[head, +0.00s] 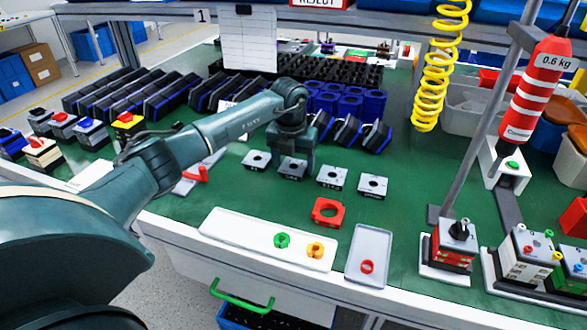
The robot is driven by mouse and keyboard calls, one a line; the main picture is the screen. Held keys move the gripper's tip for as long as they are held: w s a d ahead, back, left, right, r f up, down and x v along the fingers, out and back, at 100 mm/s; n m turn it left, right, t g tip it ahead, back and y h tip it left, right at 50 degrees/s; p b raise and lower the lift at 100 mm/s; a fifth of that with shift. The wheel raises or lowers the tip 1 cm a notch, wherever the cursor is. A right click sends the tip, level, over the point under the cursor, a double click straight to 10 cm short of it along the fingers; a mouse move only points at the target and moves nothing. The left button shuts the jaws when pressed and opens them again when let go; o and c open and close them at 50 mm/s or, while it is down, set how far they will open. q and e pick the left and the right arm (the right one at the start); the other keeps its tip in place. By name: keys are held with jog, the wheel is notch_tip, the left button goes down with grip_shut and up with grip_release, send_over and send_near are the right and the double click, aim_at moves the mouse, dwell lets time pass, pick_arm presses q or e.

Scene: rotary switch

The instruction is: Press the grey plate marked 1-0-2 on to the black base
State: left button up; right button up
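Several small grey square plates with round holes lie in a row on the green bench. They are a far-left plate (256,160), a second plate (292,170), a third plate (331,178) and a right-hand plate (373,186). Their markings are too small to read, so I cannot tell which is 1-0-2. My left gripper (293,158) points down just above or at the second plate; I cannot tell whether it touches it or how its fingers stand. My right gripper is out of view.
A red square ring (327,211) lies in front of the plates. A white tray (230,235) holds green and yellow rings; a grey tray (370,245) holds a red ring. Assembled switches (447,245) stand at right near a pole. A yellow coiled hose (432,90) hangs behind.

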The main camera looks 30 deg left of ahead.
pick_arm(q)
jog(key=c, duration=0.7)
jog(key=shift+c, duration=0.3)
jog(key=shift+r, duration=0.2)
